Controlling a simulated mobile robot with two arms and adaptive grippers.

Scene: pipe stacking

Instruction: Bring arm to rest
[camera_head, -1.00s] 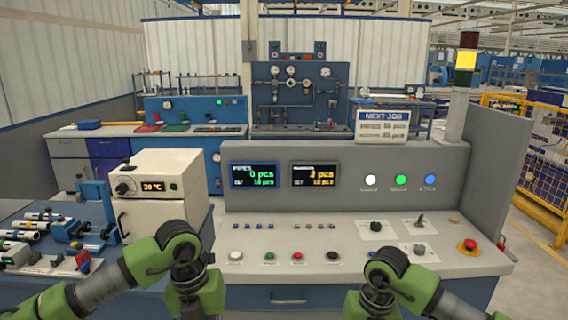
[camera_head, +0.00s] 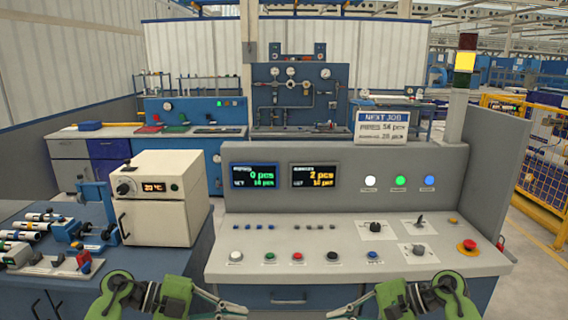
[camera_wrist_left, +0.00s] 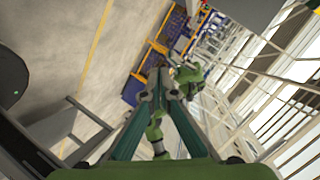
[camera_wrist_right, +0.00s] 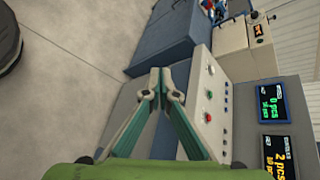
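My left gripper (camera_head: 243,309) is low in the head view, pointing inward to the right, in front of the console. Its fingers converge to touching tips in the left wrist view (camera_wrist_left: 160,75), with nothing between them. My right gripper (camera_head: 343,311) mirrors it from the right, pointing inward to the left. Its tips also meet in the right wrist view (camera_wrist_right: 160,76), and it holds nothing. The two grippers are apart, with a gap between them. Parts of both arms are cut off by the lower picture edge.
The control console (camera_head: 300,228) stands ahead, with buttons, knobs and a red emergency stop (camera_head: 468,246). A white oven (camera_head: 155,198) stands on the blue bench at left, beside several short pipes (camera_head: 40,217). A NEXT JOB board (camera_head: 381,126) sits on top of the console.

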